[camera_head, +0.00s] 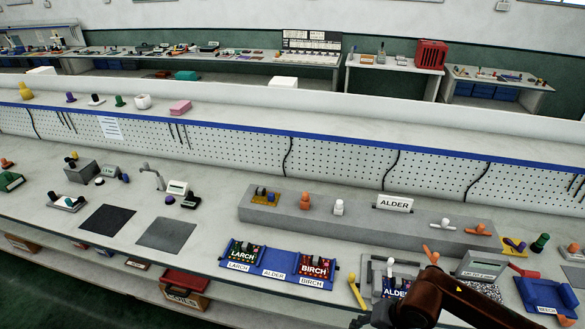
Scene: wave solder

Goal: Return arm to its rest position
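My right arm (433,292), dark reddish brown, comes in from the lower right and bends over the bench near the ALDER board. A small dark part at its lower end, probably my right gripper (362,321), shows at the bottom edge. Its fingers are too cut off and small to tell open from shut. My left arm and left gripper are not in view. The ALDER board (395,287) sits in a grey fixture just left of the arm, partly hidden by it. The blue tray (273,265) holds a LARCH board (243,253) and a BIRCH board (316,267); its ALDER slot is bare.
A grey display unit (481,264) and a blue BEECH tray (545,295) stand at right.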

